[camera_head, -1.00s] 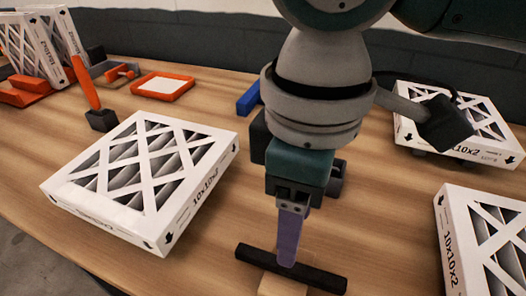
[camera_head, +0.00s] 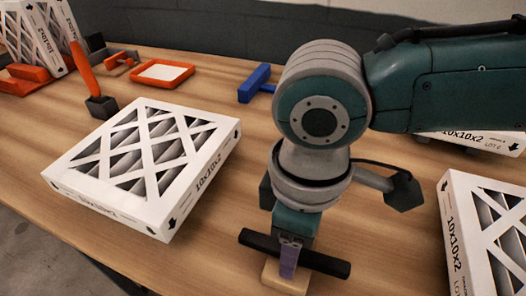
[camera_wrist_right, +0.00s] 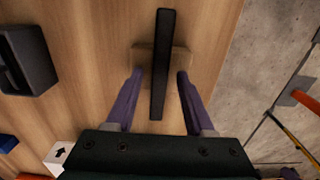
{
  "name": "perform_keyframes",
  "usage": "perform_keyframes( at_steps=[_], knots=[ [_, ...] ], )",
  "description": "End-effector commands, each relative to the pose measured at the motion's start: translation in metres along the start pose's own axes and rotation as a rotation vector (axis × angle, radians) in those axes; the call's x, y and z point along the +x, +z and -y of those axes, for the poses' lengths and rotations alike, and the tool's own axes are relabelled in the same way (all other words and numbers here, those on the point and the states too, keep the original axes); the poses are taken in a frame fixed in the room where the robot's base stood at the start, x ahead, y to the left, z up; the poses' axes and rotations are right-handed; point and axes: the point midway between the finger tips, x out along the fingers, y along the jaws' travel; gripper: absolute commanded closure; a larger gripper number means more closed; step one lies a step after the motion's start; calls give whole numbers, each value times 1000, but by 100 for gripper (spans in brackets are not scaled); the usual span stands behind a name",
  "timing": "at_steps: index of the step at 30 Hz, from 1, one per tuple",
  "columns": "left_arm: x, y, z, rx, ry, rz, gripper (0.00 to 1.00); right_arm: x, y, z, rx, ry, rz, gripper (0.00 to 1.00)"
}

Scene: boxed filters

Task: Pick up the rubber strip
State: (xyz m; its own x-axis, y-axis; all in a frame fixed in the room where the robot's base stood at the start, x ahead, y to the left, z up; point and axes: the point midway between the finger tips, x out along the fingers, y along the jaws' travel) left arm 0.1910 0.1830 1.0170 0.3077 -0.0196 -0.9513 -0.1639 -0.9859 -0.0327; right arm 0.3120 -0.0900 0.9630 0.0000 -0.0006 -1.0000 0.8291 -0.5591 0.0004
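The rubber strip (camera_head: 322,262) is a long black bar near the table's front edge, lying across a small light wooden block (camera_head: 284,281). My right gripper (camera_head: 288,268), with purple fingers, points down over the strip's middle. In the right wrist view the strip (camera_wrist_right: 161,60) runs lengthwise between the two open fingers (camera_wrist_right: 160,78), with a gap on each side. The wooden block (camera_wrist_right: 178,58) shows beneath the strip. My left gripper is not in view.
Boxed filters lie left (camera_head: 145,160) and right (camera_head: 490,235) of my right arm, with another partly hidden behind it (camera_head: 478,143). Bare table surrounds the strip.

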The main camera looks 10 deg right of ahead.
Motion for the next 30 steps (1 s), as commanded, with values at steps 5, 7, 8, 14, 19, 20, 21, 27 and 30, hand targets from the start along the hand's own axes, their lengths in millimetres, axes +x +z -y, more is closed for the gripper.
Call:
perform_keyframes(
  at_steps=[5,7,8,14,19,20,21,27,30],
  knots=[
    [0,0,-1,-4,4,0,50,0,0,0,0,0,0,68],
    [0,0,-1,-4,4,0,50,0,0,0,0,0,0,76],
    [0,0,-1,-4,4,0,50,0,0,0,0,0,0,79],
    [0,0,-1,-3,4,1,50,0,0,0,1,0,0,100],
    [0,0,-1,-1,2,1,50,0,0,0,1,0,0,100],
    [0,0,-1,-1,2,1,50,0,0,0,1,0,0,100],
    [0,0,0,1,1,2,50,0,0,0,1,0,0,100],
    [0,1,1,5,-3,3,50,-1,0,0,1,0,0,100],
    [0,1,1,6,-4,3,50,-3,0,0,1,0,-1,100]
  ],
)
